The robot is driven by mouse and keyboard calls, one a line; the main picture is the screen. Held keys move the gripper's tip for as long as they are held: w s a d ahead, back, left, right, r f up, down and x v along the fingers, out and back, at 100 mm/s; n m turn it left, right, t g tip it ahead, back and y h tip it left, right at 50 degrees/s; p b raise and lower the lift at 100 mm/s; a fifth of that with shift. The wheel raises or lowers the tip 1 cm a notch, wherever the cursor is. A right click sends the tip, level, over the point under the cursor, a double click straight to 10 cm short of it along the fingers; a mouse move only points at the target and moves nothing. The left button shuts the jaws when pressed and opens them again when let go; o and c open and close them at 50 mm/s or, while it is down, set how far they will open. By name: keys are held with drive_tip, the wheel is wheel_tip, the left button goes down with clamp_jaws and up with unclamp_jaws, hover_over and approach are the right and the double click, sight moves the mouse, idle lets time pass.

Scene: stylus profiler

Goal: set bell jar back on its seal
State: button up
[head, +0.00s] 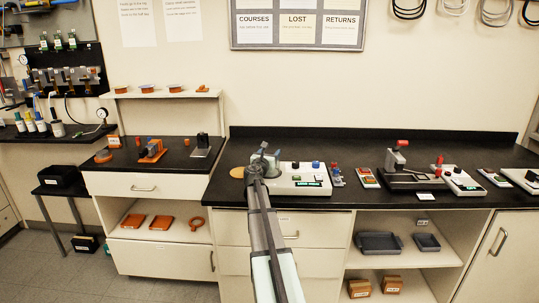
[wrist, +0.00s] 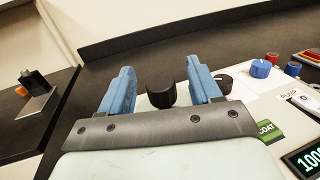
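My gripper (wrist: 160,68) has its two blue fingers spread, one on each side of a black knob (wrist: 162,94) in the wrist view. Gaps show between the knob and both fingers. I cannot tell whether this knob belongs to the bell jar; no clear glass outline or seal can be made out. In the head view my gripper (head: 264,157) is over the left end of a white console (head: 302,187), and my arm hides much of that spot. The console's green COAT label (wrist: 268,130) shows beside my gripper in the wrist view.
An orange disc (head: 237,172) lies on the black bench left of my arm. The console carries a blue knob (wrist: 260,68) and a lit display (wrist: 308,158). The bench behind is clear up to the backsplash.

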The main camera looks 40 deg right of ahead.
drive_tip(key=shift+c, duration=0.4)
drive_tip(key=shift+v, duration=3.55)
drive_tip(key=shift+s+a, duration=0.1)
drive_tip(key=v, duration=1.3)
drive_tip(key=shift+a, duration=0.25)
drive_tip(key=shift+s, duration=0.1)
